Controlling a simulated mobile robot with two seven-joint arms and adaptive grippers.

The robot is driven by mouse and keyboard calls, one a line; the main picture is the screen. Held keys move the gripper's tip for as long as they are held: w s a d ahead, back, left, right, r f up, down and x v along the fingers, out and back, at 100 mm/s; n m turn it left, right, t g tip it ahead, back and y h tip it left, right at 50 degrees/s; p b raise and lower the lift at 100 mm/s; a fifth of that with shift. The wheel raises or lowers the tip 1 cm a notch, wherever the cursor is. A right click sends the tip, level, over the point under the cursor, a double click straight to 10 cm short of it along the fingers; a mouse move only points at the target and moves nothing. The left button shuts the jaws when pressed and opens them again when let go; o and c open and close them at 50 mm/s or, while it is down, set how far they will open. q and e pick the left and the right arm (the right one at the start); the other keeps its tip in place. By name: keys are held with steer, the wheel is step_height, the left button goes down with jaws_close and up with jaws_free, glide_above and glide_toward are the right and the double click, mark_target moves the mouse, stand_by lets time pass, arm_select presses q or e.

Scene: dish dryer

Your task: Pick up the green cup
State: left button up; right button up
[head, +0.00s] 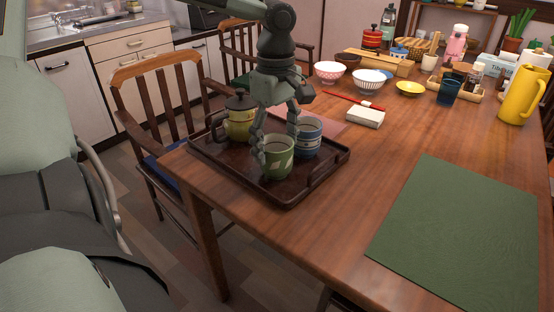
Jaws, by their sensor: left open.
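The green cup (278,163), with a pale leaf-like pattern, stands upright on a dark brown tray (323,181) near the table's left corner. My left gripper (277,145) points down at the cup from above. Its fingers are spread, one at the cup's left side and one near its right rim toward the blue cup. I cannot tell whether the fingers touch the cup. My right gripper is not in view.
A blue patterned cup (308,138) stands close behind and right of the green cup. A yellow-green teapot (240,118) stands behind left on the tray. A green mat (455,235) lies at right. A chair (160,105) stands at the table's left edge.

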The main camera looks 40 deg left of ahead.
arm_select(q)
steer(key=shift+f, duration=0.9)
steer(key=shift+c, duration=0.2)
steer(key=c, duration=1)
steer(key=shift+r, duration=0.1)
steer(key=shift+c, duration=0.2)
steer(key=shift+w+r, duration=0.1)
